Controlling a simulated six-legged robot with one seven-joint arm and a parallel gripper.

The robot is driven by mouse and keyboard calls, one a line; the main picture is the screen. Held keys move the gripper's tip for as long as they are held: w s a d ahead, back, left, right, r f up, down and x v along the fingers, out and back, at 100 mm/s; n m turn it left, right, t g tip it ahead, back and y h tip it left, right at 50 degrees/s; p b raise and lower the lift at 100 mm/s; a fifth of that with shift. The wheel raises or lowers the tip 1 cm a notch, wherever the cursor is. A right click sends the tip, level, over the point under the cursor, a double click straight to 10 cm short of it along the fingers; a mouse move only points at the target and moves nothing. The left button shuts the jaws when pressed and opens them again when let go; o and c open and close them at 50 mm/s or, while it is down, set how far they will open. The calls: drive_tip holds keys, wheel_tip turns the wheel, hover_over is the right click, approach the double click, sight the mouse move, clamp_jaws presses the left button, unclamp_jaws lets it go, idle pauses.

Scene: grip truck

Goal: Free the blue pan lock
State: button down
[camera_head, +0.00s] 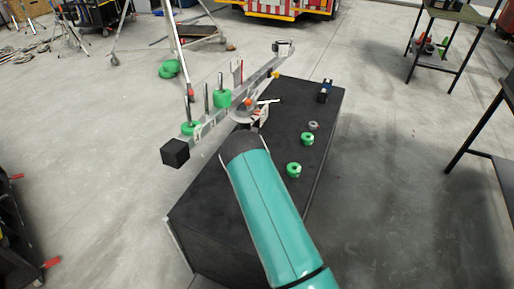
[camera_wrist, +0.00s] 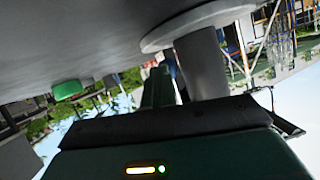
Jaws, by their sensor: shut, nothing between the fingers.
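A metal arm bar (camera_head: 225,112) crosses above the black case, with a round pale head (camera_head: 243,111) at its middle. My gripper (camera_wrist: 157,78) shows in the wrist view as dark green fingers close together, beside a grey post (camera_wrist: 204,65) with a wide flange. A small bluish piece (camera_wrist: 172,68) shows between the fingers and the post; it may be the blue pan lock, but I cannot tell, nor whether the fingers touch it. In the head view my teal arm hides most of my gripper, which is close to the round head.
The black case (camera_head: 275,165) carries two green weights (camera_head: 294,169) (camera_head: 307,138), a grey ring (camera_head: 314,125) and a dark blue-black device (camera_head: 326,90). A green weight (camera_head: 222,98) and a black block (camera_head: 175,152) are on the bar.

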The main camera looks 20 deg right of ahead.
drive_tip(key=shift+w+d+r, duration=0.15)
drive_tip(key=shift+r, duration=0.45)
drive_tip(key=shift+w+d+r, duration=0.1)
drive_tip(key=shift+w+r, duration=0.05)
drive_tip(key=shift+r, duration=0.4)
drive_tip(key=shift+s+a+r, duration=0.1)
drive_tip(key=shift+s+a, duration=0.15)
drive_tip(key=shift+s, duration=0.2)
drive_tip(key=v, duration=1.3)
drive_tip(key=s+a+r+n+g+y, duration=0.1)
drive_tip(key=s+a+r+y, duration=0.2)
drive_tip(key=r, duration=0.5)
drive_tip(key=s+a+r+n+g, duration=0.1)
drive_tip(key=s+a+r, duration=0.3)
drive_tip(key=s+r, duration=0.3)
drive_tip(key=s+a+r+n+g+y, duration=0.1)
drive_tip(key=s+a+r+y, duration=0.15)
drive_tip(key=r, duration=0.65)
drive_tip(key=s+a+r+n+g, duration=0.1)
drive_tip(key=s+r, duration=0.2)
drive_tip(key=s, duration=1)
drive_tip(key=s+a+r+n+g, duration=0.2)
drive_tip(key=s+r, duration=0.2)
drive_tip(key=s, duration=0.9)
drive_tip(key=shift+a+r+n, duration=0.3)
drive_tip(key=shift+r, duration=0.05)
